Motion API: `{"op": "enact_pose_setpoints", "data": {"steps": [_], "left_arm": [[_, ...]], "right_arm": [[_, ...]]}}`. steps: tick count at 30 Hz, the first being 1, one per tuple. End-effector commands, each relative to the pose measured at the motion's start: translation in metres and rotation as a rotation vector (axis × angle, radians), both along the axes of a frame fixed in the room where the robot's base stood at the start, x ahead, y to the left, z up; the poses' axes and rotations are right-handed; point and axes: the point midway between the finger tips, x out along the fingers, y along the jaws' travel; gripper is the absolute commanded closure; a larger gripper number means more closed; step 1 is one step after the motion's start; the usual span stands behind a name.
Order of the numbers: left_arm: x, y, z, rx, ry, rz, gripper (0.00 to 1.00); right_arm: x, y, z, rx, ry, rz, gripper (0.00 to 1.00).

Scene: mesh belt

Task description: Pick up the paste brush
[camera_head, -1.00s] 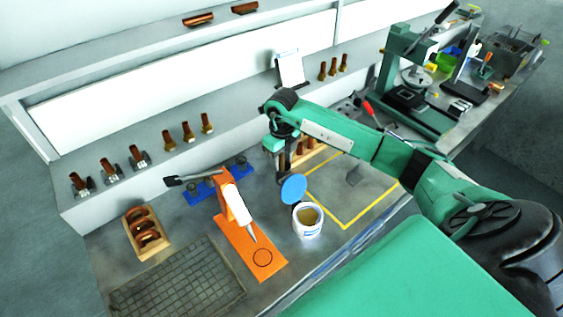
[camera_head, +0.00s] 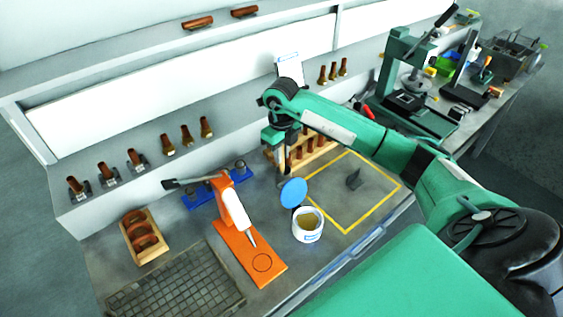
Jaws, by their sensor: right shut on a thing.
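My right gripper (camera_head: 282,160) points down over the bench, behind the white paste pot (camera_head: 308,228) and its raised blue round lid (camera_head: 293,192). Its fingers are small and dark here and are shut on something. I cannot make out the held thing clearly; the paste brush cannot be told apart from the dark fingers. The pot stands open, with yellowish-brown paste inside. My left gripper is not in view.
An orange stand with a white tube (camera_head: 236,208) is left of the pot. A wooden rack (camera_head: 318,150) stands behind my gripper. A yellow outlined area (camera_head: 345,232) holds a small dark piece (camera_head: 353,180). A dark mesh mat (camera_head: 175,290) lies front left.

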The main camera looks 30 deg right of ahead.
Motion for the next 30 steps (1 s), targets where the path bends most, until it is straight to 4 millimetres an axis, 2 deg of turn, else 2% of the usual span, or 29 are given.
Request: {"op": "enact_pose_setpoints", "data": {"steps": [11,15,18,24,30], "left_arm": [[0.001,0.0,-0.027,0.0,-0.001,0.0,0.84],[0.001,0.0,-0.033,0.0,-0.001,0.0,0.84],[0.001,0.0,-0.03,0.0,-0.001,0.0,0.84],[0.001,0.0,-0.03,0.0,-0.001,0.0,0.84],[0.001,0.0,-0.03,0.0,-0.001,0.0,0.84]], "right_arm": [[0.001,0.0,0.076,0.0,-0.007,0.001,1.0],[0.001,0.0,0.109,-0.002,-0.007,0.0,1.0],[0.001,0.0,0.127,-0.002,-0.005,0.001,1.0],[0.001,0.0,0.15,0.0,-0.003,0.001,1.0],[0.0,0.0,0.161,0.0,-0.002,0.0,1.0]]}}
